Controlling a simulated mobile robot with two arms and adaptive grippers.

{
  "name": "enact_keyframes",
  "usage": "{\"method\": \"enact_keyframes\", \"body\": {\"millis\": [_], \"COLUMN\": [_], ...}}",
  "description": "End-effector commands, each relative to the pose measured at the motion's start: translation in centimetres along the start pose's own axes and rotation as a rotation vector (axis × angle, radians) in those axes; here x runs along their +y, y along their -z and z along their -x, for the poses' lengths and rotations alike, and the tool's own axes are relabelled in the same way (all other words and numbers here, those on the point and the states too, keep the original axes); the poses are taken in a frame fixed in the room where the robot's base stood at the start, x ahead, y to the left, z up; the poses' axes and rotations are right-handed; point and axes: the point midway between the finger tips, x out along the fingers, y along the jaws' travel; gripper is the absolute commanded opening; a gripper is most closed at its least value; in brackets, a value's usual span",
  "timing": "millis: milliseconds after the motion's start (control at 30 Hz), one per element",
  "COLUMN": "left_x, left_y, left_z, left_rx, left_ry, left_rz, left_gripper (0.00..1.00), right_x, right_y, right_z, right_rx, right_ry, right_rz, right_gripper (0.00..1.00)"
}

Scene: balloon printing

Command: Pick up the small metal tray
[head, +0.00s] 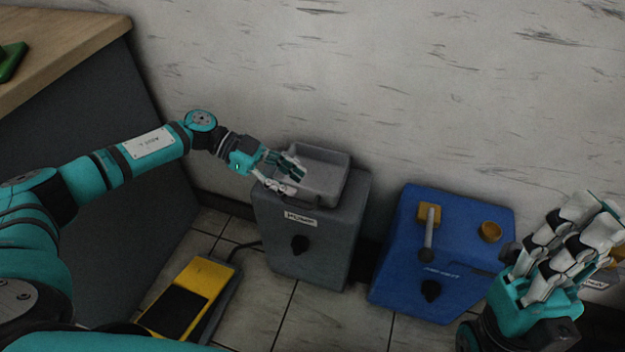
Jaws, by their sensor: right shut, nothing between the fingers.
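The small metal tray (328,158), grey and rectangular with raised walls, sits on top of a grey box. My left gripper (296,180) is at the tray's left side. Some fingers reach over its near-left rim, and a white finger lies lower, by the outer wall. I cannot tell whether the fingers touch or grip the rim. They hide part of the left wall. My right gripper (592,225) is at the right edge, shut and empty, well away from the tray.
The grey box (305,255) has a label and a black knob. A blue machine (405,285) with a lever and yellow parts stands to its right. A yellow pedal (207,275) lies on the tiled floor. A wood-topped counter (70,55) is at left; a wall is behind.

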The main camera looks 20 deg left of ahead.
Motion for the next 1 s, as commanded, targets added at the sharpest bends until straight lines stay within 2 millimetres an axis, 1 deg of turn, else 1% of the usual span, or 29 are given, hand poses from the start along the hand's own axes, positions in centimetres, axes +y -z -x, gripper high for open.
{"method": "enact_keyframes", "body": {"millis": [33,100,167,433,467,600,700,1000], "left_x": [0.1,0.0,0.0,0.0,0.0,0.0,0.0,0.0], "left_y": [-0.4,-0.3,-0.2,0.0,0.0,0.0,-0.1,0.0], "left_z": [-1.0,-1.8,-2.2,-2.5,-2.5,-2.5,-2.5,-2.4], "left_rx": [0.001,0.001,0.001,0.0,0.0,0.0,0.0,0.0], "left_ry": [-0.001,-0.001,0.0,0.001,0.001,0.001,0.001,0.002], "left_rz": [-0.002,-0.001,-0.001,0.0,0.0,0.0,0.0,-0.001], "left_gripper": [0.33,0.33,0.33,0.33,0.3,0.12,0.0,0.0], "right_x": [0.0,0.0,0.0,0.0,0.0,0.0,0.0,0.0], "right_y": [-0.2,-0.2,-0.2,-0.2,-0.2,-0.2,-0.2,-0.2], "right_z": [0.6,-0.2,-0.5,-0.8,-0.8,-0.7,-0.7,-0.6], "right_rx": [0.006,0.031,0.041,0.043,0.043,0.043,0.042,0.038], "right_ry": [0.003,0.011,0.014,0.017,0.017,0.016,0.016,0.015], "right_rz": [0.001,0.004,0.005,0.005,0.005,0.005,0.005,0.004], "right_gripper": [0.0,0.0,0.0,0.0,0.0,0.0,0.0,0.0]}}
